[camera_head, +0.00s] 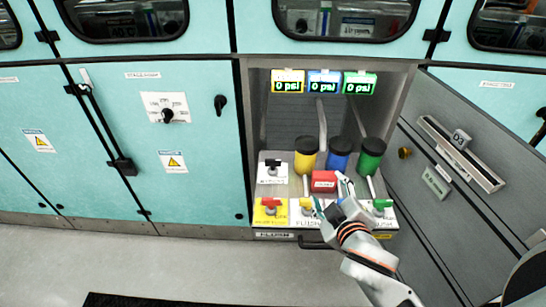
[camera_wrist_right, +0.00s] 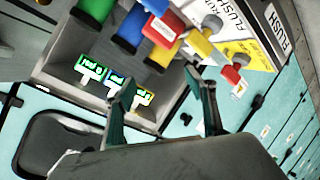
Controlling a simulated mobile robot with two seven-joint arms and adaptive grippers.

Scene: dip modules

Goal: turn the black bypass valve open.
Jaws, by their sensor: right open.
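The black bypass valve (camera_head: 272,164) is a black handle on a white plate, at the left of the panel inside the open bay. My right gripper (camera_head: 330,196) reaches in from the lower right over the panel, beside the red block (camera_head: 324,181). It is right of the black valve and apart from it. In the right wrist view my right gripper (camera_wrist_right: 165,105) shows two spread fingers with nothing between them. I cannot make out the black valve in that view. My left gripper is not in view.
Yellow (camera_head: 306,154), blue (camera_head: 339,153) and green (camera_head: 372,155) black-capped cylinders stand behind the panel. A red-handled valve (camera_head: 270,203) sits below the black one. Three displays (camera_head: 325,83) read 0 psi. An open drawer-fronted door (camera_head: 435,150) bounds the right side.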

